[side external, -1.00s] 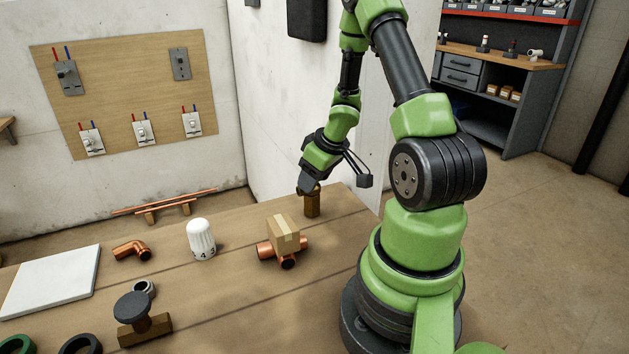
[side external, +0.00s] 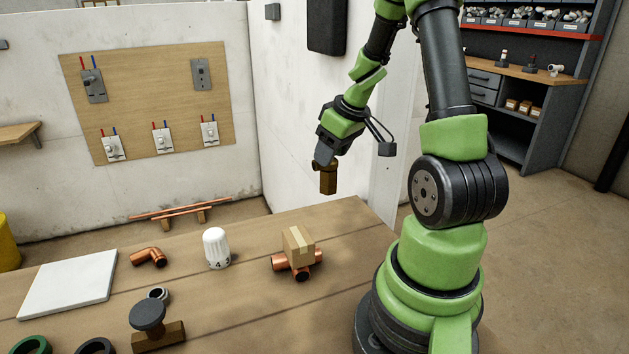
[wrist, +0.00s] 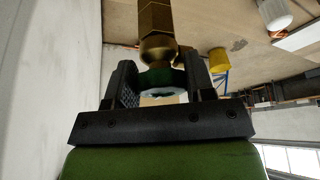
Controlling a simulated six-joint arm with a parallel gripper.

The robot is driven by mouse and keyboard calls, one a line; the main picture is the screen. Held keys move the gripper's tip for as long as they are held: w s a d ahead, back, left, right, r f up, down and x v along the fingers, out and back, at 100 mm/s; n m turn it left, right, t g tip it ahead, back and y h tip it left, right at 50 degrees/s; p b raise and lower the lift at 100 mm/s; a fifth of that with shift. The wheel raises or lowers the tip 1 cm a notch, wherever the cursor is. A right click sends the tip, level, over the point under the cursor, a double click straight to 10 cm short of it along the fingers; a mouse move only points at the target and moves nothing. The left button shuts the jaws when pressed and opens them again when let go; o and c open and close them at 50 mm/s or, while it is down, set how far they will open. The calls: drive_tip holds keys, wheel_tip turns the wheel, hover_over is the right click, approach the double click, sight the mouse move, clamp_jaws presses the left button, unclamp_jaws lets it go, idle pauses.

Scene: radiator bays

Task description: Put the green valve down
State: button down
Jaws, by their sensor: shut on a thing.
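The green valve shows a brass body (side external: 327,180) in the side view, hanging from my gripper (side external: 324,162). In the wrist view its green part (wrist: 160,77) sits between the two fingers of my gripper (wrist: 160,82), and its brass body (wrist: 155,20) extends away from them. My gripper is shut on it. The valve hangs upright and appears clear of the bench, near the bench's far right edge. In the side view the fingers hide its green part.
The wooden bench (side external: 250,314) holds a cardboard box (side external: 299,243) on a copper tee (side external: 302,273), a white thermostat head (side external: 216,247), a copper elbow (side external: 149,257), a dark-handled valve (side external: 147,314) and a white board (side external: 70,284). The bench's right front is bare.

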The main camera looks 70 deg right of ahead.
drive_tip(key=w+a+n+g+y, duration=0.1)
drive_tip(key=w+a+n+y, duration=0.15)
drive_tip(key=a+n, duration=0.5)
drive_tip(key=w+a+n+y, duration=0.2)
drive_tip(key=w+a+n, duration=0.25)
drive_tip(key=a, duration=0.55)
drive_tip(key=s+a+n+g, duration=0.3)
drive_tip(key=s+a+n, duration=0.1)
drive_tip(key=a+n, duration=0.4)
drive_tip(key=s+a+n+g, duration=0.25)
drive_tip(key=a+n, duration=0.35)
drive_tip(key=a, duration=0.4)
wheel_tip(320, 180, down, 9)
drive_tip(key=shift+s+d+f, duration=0.2)
drive_tip(key=shift+s, duration=0.05)
drive_tip(key=shift+y, duration=0.25)
drive_tip(key=shift+c, duration=2.4)
unclamp_jaws()
drive_tip(key=shift+f, duration=0.15)
